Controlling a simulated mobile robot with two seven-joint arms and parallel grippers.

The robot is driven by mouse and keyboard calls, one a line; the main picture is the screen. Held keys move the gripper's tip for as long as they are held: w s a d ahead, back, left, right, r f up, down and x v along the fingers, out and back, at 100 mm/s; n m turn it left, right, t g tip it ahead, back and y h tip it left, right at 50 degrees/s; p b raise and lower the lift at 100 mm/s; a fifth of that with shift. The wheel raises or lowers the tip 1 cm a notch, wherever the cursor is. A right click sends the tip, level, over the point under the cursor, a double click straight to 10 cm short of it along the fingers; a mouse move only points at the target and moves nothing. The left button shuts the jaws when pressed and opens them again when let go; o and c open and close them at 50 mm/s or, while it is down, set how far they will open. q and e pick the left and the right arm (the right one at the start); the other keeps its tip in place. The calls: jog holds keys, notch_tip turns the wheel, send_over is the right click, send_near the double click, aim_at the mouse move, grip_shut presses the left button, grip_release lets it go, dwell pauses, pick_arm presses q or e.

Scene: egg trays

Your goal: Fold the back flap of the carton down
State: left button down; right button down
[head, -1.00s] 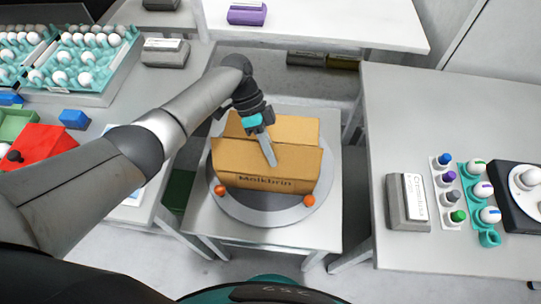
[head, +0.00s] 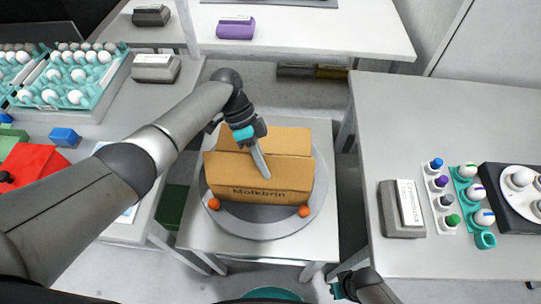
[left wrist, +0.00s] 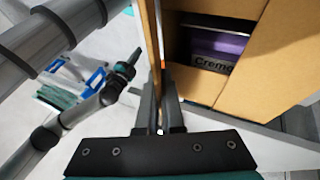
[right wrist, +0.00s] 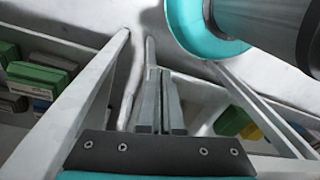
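The open brown carton (head: 285,180) sits on a round grey turntable (head: 245,229), printed front facing me. Its back flap (head: 285,141) stands raised at the far side in the head view. My left gripper (head: 262,168) points down at the carton's near side. In the left wrist view, its fingers (left wrist: 160,112) are close together around a thin cardboard edge (left wrist: 154,45), apparently the near flap. A purple box (left wrist: 215,48) shows inside the carton. My right gripper (right wrist: 160,105) looks shut and empty, low near the bottom edge of the head view (head: 335,290).
Two orange balls (head: 214,204) (head: 304,211) sit at the turntable's front. Egg trays (head: 75,75) and a red box (head: 38,165) stand on the left table. The right table (head: 450,120) holds a grey labelled block (head: 402,210) and several capped items. Floor gaps separate the tables.

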pick_arm(q)
jog(key=shift+f, duration=0.1)
pick_arm(e)
jog(key=w+a+r+n+y, duration=0.1)
jog(key=w+a+r+n, duration=0.45)
jog(key=r, duration=0.65)
jog(key=w+a+r+n+y, duration=0.1)
jog(key=w+a+r+n, duration=0.2)
jog(key=w+a+r, duration=0.7)
notch_tip(320, 180, up, 21)
jog(key=a+n+t+y, duration=0.1)
jog(key=a+n+t, duration=0.1)
jog(key=n+t, duration=0.3)
send_near(271, 157)
jog(key=s+a+f, duration=0.2)
jog(key=a+f, duration=0.1)
jog(key=shift+n+g, duration=0.25)
jog(key=shift+g, duration=0.05)
jog(key=shift+w+a+f, duration=0.1)
jog(key=shift+w+f, duration=0.3)
jog(key=shift+w, duration=0.3)
jog(key=shift+w+d+f, duration=0.1)
jog(key=shift+w+f, duration=0.35)
jog(key=shift+w, duration=0.2)
jog(key=shift+w+a+f, duration=0.1)
jog(key=shift+w+f, duration=0.3)
jog(key=shift+w, duration=0.3)
